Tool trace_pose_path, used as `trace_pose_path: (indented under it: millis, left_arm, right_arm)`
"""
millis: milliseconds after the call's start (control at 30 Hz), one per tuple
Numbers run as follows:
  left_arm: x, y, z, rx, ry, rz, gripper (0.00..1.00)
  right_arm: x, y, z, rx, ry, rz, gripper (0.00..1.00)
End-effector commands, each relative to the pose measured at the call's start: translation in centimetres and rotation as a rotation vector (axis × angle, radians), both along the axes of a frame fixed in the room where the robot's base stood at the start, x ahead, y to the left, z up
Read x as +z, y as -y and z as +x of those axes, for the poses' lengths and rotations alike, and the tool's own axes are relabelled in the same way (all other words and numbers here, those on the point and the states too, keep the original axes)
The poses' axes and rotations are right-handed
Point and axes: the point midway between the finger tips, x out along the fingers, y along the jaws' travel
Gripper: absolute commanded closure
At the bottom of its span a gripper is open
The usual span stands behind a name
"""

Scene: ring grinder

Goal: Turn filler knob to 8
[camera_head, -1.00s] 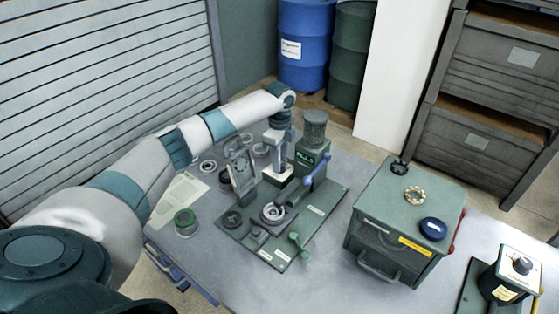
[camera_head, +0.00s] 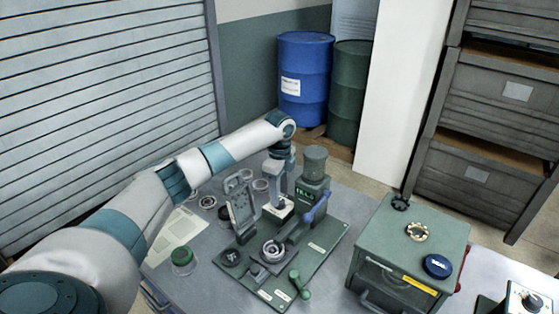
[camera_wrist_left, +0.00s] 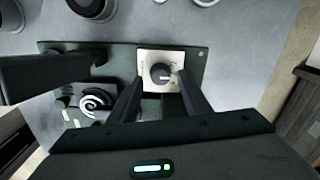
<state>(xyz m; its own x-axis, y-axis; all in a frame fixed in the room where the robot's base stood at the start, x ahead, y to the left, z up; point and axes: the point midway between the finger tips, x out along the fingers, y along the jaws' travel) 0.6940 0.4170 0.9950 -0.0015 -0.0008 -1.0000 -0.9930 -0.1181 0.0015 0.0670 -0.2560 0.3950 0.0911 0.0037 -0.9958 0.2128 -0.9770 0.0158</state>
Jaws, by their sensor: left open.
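The filler knob (camera_wrist_left: 160,73) is a dark round knob with a pale mark on a whitish square plate (camera_wrist_left: 150,57) in the left wrist view. The mark points roughly right; the plate's numbers are too small to read. My left gripper (camera_head: 277,201) points down over this plate in the head view, on the grinder's green base (camera_head: 318,250). In the left wrist view its two fingers are apart, one on each side of the knob. I cannot tell whether they touch it. In the head view the gripper hides most of the knob. My right gripper is not in view.
A hinged grey frame (camera_head: 240,205) stands left of the gripper, and a green motor column with a blue lever (camera_head: 316,207) stands right. A ring chuck (camera_head: 272,250) is in front. A green cabinet (camera_head: 385,245) stands right. Glass dishes and a green-lidded jar (camera_head: 182,257) lie left.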

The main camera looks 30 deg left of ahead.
Motion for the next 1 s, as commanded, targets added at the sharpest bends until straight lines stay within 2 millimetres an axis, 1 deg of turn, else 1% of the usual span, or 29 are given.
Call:
trace_pose_path:
  millis: [33,167,500,600,700,800,1000]
  left_arm:
    - [0.7,-0.1,0.1,0.0,0.005,0.0,0.56]
    - [3.0,-0.1,0.1,0.0,0.006,0.001,0.56]
    - [9.9,0.0,0.1,-0.001,0.007,0.0,0.56]
    - [11.7,0.0,0.1,0.0,0.006,-0.001,0.56]
    - [13.2,0.0,0.1,0.0,0.005,0.0,0.56]
    - [14.3,0.0,0.1,0.001,0.004,-0.001,0.56]
    - [15.1,-0.1,0.0,0.001,0.002,0.0,0.56]
  right_arm:
    - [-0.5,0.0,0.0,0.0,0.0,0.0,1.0]
    - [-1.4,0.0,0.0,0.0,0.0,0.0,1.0]
    - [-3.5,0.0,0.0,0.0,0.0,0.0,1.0]
    - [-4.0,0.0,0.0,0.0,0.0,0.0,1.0]
    - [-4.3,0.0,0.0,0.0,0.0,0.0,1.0]
    - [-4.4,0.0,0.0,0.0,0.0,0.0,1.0]
    - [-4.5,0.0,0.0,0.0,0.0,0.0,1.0]
